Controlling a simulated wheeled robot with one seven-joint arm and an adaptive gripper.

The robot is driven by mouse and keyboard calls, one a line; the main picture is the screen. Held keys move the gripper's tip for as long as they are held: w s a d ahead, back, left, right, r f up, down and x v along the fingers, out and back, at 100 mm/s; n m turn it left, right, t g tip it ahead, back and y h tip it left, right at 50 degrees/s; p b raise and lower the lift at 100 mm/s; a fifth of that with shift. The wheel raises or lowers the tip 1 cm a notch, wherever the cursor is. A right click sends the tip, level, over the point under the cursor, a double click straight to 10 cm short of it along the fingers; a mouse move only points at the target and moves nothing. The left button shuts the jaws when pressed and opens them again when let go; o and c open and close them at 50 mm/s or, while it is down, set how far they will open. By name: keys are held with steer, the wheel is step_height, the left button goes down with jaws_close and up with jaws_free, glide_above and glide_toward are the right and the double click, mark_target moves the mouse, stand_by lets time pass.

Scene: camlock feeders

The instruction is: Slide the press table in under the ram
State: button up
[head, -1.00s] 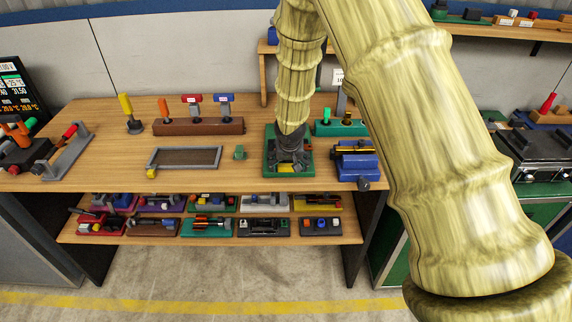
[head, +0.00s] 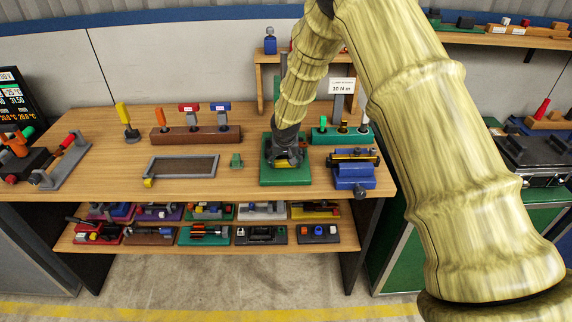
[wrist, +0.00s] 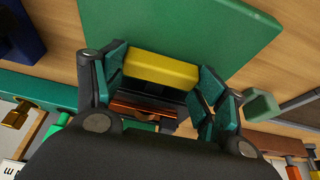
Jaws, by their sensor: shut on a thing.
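The press has a flat green base plate (head: 285,178) on the workbench, with a green upright (head: 277,92) behind it, partly covered by my arm. My gripper (head: 286,158) is low over the back half of the plate. In the wrist view my gripper (wrist: 163,80) is shut on a yellow bar (wrist: 160,68), with a teal-padded finger at each end. Just beyond the bar are a dark block and a copper-coloured piece (wrist: 140,108), apparently the press table. The ram and its gap to the table are hidden by my gripper and arm.
A small green block (head: 237,160) stands left of the plate, near a grey-framed tray (head: 183,166). A blue vise-like fixture (head: 352,170) stands close on the right. A teal rack (head: 340,134) is behind it. The front of the plate is bare.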

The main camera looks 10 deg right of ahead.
steer(key=shift+w+r, duration=0.15)
steer(key=shift+w, duration=0.05)
steer(key=o, duration=1.2)
steer(key=shift+o, duration=1.3)
steer(key=v, duration=1.1)
steer(key=shift+s+r, duration=0.25)
steer(key=shift+r, duration=0.1)
steer(key=shift+a, duration=0.1)
